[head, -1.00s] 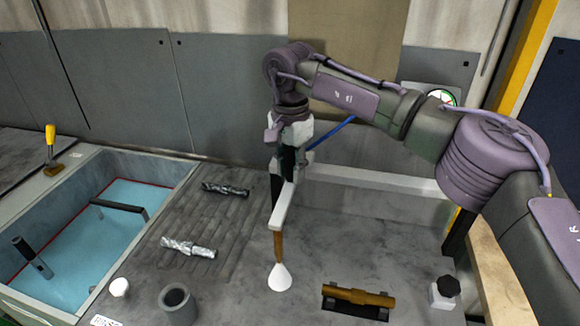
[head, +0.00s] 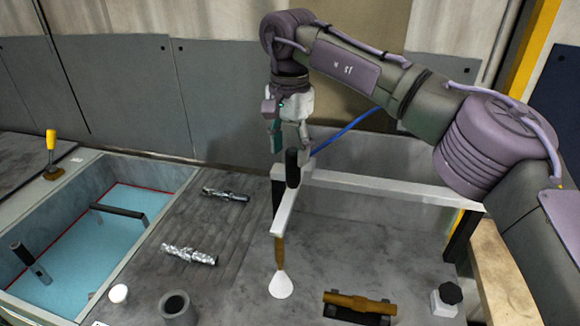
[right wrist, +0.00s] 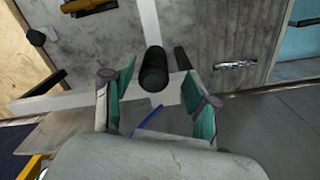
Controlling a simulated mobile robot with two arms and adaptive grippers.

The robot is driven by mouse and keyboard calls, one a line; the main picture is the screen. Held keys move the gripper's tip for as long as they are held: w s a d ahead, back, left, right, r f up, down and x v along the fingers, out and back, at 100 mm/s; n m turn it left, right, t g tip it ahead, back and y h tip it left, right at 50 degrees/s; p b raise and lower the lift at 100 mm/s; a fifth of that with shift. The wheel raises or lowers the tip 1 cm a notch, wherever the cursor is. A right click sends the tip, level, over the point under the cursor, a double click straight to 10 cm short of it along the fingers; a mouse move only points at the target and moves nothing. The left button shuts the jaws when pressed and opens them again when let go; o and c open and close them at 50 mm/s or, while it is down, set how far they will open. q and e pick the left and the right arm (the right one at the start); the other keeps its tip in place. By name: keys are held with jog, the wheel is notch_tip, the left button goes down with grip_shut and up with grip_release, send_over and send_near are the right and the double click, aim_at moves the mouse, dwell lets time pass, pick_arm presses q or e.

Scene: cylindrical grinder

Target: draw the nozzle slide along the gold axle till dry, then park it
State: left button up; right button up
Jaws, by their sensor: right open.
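The nozzle slide is a pale arm (head: 292,206) on a white crossrail, with a black upright handle (head: 292,168) and a brown tube ending in a white cone nozzle (head: 281,286). The nozzle hangs left of the gold axle (head: 359,303), which lies in a dark cradle. My right gripper (head: 290,143) is open and empty just above the handle. In the right wrist view the handle (right wrist: 153,68) stands between and beyond the spread teal fingers (right wrist: 156,97). My left gripper is out of view.
Two silver shafts (head: 190,255) (head: 225,194) lie on the grey bed to the left. A blue-floored basin (head: 90,245) is further left, with a yellow-handled lever (head: 51,145) behind it. A grey cup (head: 177,306) and a black knob (head: 451,293) stand near the front.

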notch_tip(320, 180, up, 6)
jog(key=shift+f, duration=0.1)
dwell(0.4)
